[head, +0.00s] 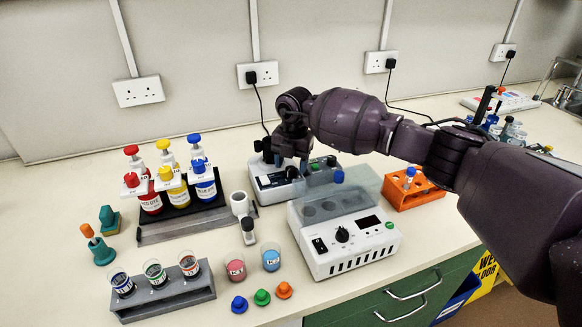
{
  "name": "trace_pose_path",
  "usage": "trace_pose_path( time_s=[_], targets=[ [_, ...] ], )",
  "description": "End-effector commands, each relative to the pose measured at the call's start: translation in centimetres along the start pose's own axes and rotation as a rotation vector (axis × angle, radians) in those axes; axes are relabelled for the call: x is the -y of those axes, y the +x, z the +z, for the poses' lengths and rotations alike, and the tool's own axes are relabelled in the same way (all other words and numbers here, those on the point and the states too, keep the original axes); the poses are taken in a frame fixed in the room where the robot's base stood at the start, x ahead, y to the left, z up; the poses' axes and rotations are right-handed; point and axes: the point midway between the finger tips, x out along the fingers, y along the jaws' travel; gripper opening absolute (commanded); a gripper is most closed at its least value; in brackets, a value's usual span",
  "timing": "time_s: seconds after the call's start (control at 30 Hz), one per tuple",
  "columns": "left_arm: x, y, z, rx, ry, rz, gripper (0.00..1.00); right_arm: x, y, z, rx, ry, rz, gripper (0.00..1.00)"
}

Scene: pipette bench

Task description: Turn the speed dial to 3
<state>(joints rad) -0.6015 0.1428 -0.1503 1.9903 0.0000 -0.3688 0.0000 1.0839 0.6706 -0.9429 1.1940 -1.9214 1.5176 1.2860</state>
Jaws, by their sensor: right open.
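A white device (262,190) stands at the back of the bench, with a dark panel and a green button. My right gripper (291,166) reaches down over this device from the right, close to a dark knob (292,173) on its top. The gripper is open. It hides part of the device, and I cannot tell whether its fingers touch the knob. A second white device (350,255) stands in front, with a black dial (342,234), a switch, a dark display and a green button. The dial numbers are too small to read. My left gripper is out of view.
An orange rack (412,190) stands to the right. Dye bottles (150,202) on a stand and a grey rack of jars (165,298) are at the left. Two cups (235,268) and small coloured caps (262,297) lie in front. Bare bench lies at the far left.

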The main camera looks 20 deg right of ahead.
Motion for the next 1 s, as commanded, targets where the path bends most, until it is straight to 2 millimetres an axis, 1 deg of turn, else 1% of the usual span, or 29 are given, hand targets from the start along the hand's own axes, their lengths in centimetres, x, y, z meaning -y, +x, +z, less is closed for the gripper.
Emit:
trace_pose_path(
  time_s=[0.03,0.2,0.5,0.67,0.8,0.83,1.0],
  targets=[
    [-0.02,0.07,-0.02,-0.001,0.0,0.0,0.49,-0.01,0.53,-0.02,-0.001,0.0,0.0,0.57],
    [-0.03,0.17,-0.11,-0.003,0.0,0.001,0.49,-0.02,1.36,0.01,0.0,-0.001,0.001,0.57],
    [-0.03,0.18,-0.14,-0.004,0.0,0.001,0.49,-0.02,1.49,0.01,0.001,-0.001,0.001,0.57],
    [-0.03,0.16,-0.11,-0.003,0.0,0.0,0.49,-0.02,1.49,0.0,0.0,-0.001,0.001,0.33],
    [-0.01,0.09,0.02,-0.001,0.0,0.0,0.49,-0.02,1.48,0.0,0.0,-0.001,0.001,0.11],
    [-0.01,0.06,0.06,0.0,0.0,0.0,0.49,-0.02,1.48,0.0,0.0,-0.001,0.001,0.08],
    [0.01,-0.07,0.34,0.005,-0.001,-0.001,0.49,-0.02,1.48,0.01,0.0,-0.009,0.001,0.08]
  ],
)
